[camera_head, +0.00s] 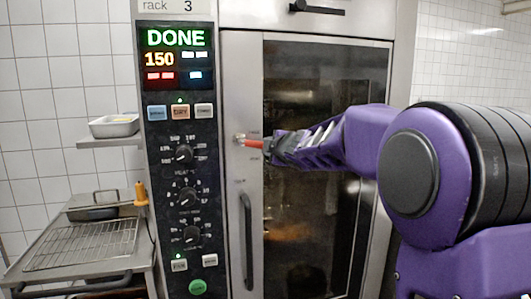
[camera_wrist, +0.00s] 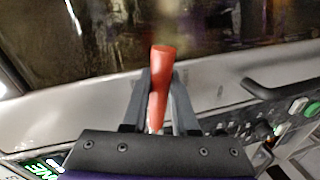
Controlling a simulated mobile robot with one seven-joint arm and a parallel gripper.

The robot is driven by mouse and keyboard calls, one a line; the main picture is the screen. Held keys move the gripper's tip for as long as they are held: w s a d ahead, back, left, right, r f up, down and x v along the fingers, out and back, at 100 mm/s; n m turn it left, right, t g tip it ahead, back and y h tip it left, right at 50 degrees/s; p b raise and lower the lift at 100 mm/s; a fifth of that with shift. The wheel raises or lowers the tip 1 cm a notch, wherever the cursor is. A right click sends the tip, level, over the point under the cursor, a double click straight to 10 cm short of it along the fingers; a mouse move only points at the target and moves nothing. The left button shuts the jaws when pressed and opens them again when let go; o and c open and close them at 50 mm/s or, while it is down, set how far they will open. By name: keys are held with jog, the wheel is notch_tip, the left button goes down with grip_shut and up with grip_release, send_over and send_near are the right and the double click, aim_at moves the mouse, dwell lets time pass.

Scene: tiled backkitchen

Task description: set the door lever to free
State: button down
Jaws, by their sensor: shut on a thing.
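The red door lever (camera_head: 251,143) is on the left edge of the oven door, on a metal pivot. It points right in the head view, close to horizontal. Small labels near it are too blurred to read. My gripper (camera_head: 270,147) is shut on the lever, coming from the right. In the wrist view the red lever (camera_wrist: 160,75) stands between the two dark fingers of my gripper (camera_wrist: 158,95), its end showing beyond them. The oven door (camera_head: 325,215) looks closed.
The control panel (camera_head: 180,140) reads DONE and 150. A dark vertical door handle (camera_head: 247,240) is below the lever. On the left are a wire rack (camera_head: 85,245) on a side table, and a small metal tray (camera_head: 114,127) on a shelf.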

jog(key=shift+r+n, duration=0.9)
jog(key=shift+n, duration=0.1)
jog(key=shift+r, duration=0.1)
jog(key=c, duration=0.7)
grip_release()
jog(key=shift+f, duration=0.2)
